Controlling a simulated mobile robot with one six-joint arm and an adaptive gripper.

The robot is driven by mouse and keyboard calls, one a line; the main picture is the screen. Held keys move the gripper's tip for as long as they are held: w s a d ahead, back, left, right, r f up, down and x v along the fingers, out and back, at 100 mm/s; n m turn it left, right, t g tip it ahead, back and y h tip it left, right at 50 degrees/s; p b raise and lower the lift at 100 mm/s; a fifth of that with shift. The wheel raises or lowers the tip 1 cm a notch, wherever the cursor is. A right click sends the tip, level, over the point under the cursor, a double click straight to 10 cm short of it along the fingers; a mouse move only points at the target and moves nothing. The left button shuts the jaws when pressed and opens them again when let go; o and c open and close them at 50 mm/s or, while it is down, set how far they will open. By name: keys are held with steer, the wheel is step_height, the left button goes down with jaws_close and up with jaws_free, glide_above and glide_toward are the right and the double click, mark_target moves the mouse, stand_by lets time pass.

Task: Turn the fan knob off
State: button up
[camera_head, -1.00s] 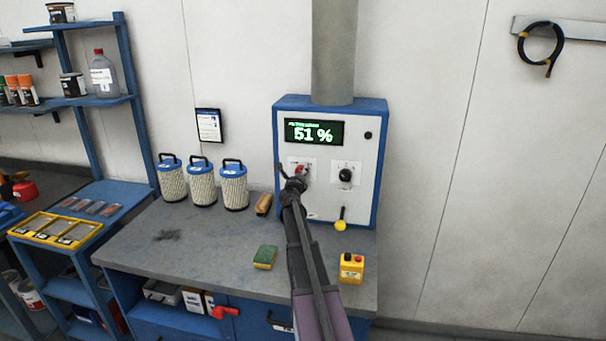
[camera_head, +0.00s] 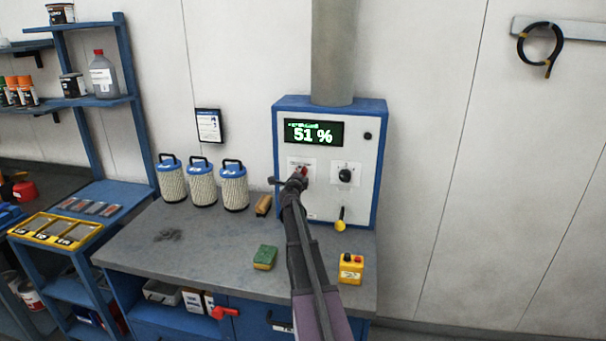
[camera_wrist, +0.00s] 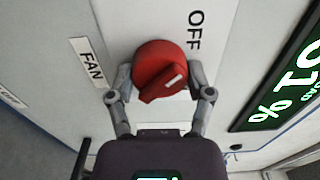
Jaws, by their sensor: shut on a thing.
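The red fan knob (camera_wrist: 155,60) sits on the white front panel of the blue-framed control box (camera_head: 381,130). The wrist view shows a FAN label (camera_wrist: 90,63) to its left and an OFF label (camera_wrist: 195,30) to its upper right. The knob's white mark is on its right part, not in line with OFF. My gripper (camera_wrist: 160,78) is shut on the knob, one finger on each side. In the head view my gripper (camera_head: 299,180) covers most of the knob. The green display (camera_head: 314,132) reads 51 %.
A black knob (camera_head: 345,175) is right of my gripper, with a yellow-ended lever (camera_head: 341,222) below. Several filter canisters (camera_head: 202,184) stand left of the box. A green sponge (camera_head: 265,257) and a yellow button box (camera_head: 351,268) lie on the bench (camera_head: 190,250).

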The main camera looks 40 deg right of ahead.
steer(key=shift+a, duration=0.15)
steer(key=o, duration=1.1)
steer(key=shift+o, duration=0.2)
steer(key=v, duration=1.2)
steer(key=shift+w, duration=0.1)
